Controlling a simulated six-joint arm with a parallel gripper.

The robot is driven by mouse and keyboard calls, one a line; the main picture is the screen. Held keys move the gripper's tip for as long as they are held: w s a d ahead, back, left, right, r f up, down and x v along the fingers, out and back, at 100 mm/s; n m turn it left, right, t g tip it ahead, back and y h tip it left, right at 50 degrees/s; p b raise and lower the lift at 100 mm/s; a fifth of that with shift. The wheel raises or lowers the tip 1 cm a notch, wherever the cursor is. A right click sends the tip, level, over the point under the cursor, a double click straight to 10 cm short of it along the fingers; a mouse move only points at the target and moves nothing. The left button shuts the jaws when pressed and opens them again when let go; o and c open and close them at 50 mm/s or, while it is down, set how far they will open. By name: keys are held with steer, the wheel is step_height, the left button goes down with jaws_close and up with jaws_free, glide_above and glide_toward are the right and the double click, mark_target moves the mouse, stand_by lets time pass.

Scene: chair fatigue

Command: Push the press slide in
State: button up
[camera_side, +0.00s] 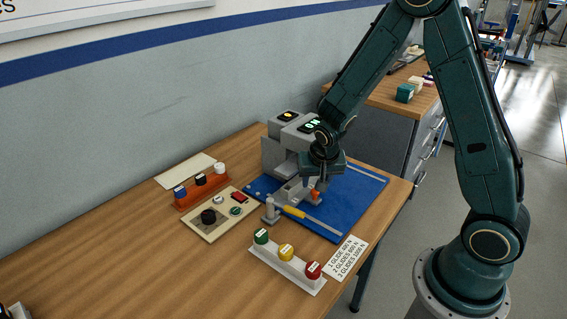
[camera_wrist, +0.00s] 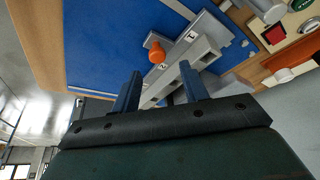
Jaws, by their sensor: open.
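The grey press (camera_side: 279,152) stands on a blue mat (camera_side: 364,187) on the wooden table. Its low grey slide (camera_side: 291,191) sticks out at the front, and an orange knob (camera_side: 315,195) is beside it. In the wrist view the slide (camera_wrist: 201,52) is a grey rail with numbered marks, and the orange knob (camera_wrist: 156,52) lies just beyond my fingertips. My gripper (camera_side: 318,186) is just above the slide's end; in the wrist view my gripper (camera_wrist: 160,70) has its two fingers apart with nothing held. Whether a finger touches the slide I cannot tell.
A beige control panel (camera_side: 219,213) and an orange rack (camera_side: 199,188) stand to the left. A white tray (camera_side: 276,265) with green, yellow and red pieces is in front, beside a printed card (camera_side: 347,257).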

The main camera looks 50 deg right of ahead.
steer(key=v, duration=0.9)
steer(key=shift+s+r, duration=0.1)
steer(key=shift+r, duration=0.1)
stand_by(0.3)
steer(key=s+a+r+n+t+y, duration=0.1)
steer(key=s+a+r+n, duration=0.2)
steer(key=s+r, duration=0.4)
steer(key=s+a+r+n+t+y, duration=0.1)
steer(key=s+a+r+n+y, duration=0.1)
steer(key=s+r+n, duration=0.4)
steer(key=shift+s+a+r, duration=0.75)
steer(key=shift+s+a, duration=0.15)
steer(key=shift+s, duration=1.85)
steer(key=shift+c, duration=0.4)
